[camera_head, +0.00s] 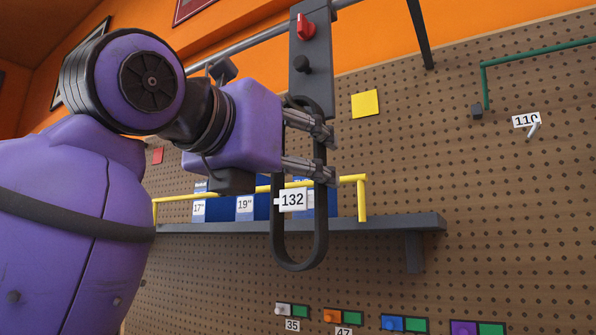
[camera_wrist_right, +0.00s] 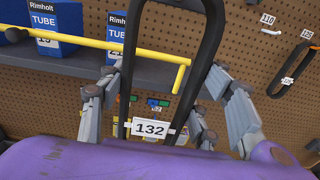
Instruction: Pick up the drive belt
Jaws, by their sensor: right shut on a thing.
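The drive belt (camera_head: 320,232) is a long black loop with a white 132 tag (camera_head: 292,200). It hangs upright in front of the shelf and pegboard in the head view. In the right wrist view the belt (camera_wrist_right: 212,30) rises between the fingers, with its tag near the palm. My right gripper (camera_head: 328,155) is shut on the belt, one finger above the other in the head view. I cannot tell whether the belt's top touches the grey panel behind it. My left gripper is not in view.
A grey shelf (camera_head: 400,222) with a yellow rail (camera_head: 362,200) and blue tube boxes (camera_head: 245,208) stands close behind the belt. A grey panel with a red knob (camera_head: 305,27) is above. Numbered coloured items hang below. The pegboard at right has a 110 tag (camera_head: 526,120).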

